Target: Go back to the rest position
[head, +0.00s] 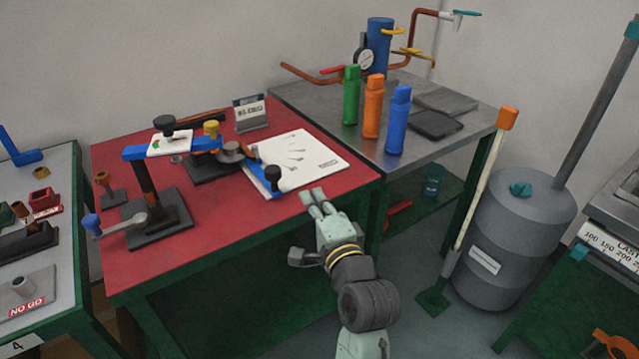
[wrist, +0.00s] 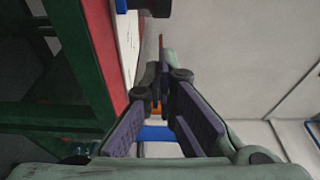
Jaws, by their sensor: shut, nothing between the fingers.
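My gripper (head: 313,196) is over the front right edge of the red-topped table (head: 240,240), close to a white printed sheet. In the head view its two fingers point up and away from me, close together. In the wrist view the fingertips (wrist: 163,85) meet and hold nothing. The table's red edge and green frame show at the left of that view. My arm reaches up from the bottom of the head view.
A blue fixture with a black knob (head: 274,175) stands just left of my gripper. Green, orange and blue bottles (head: 399,120) stand on the metal table (head: 440,150). A grey drum (head: 510,230) is at the right. Open floor lies right of my arm.

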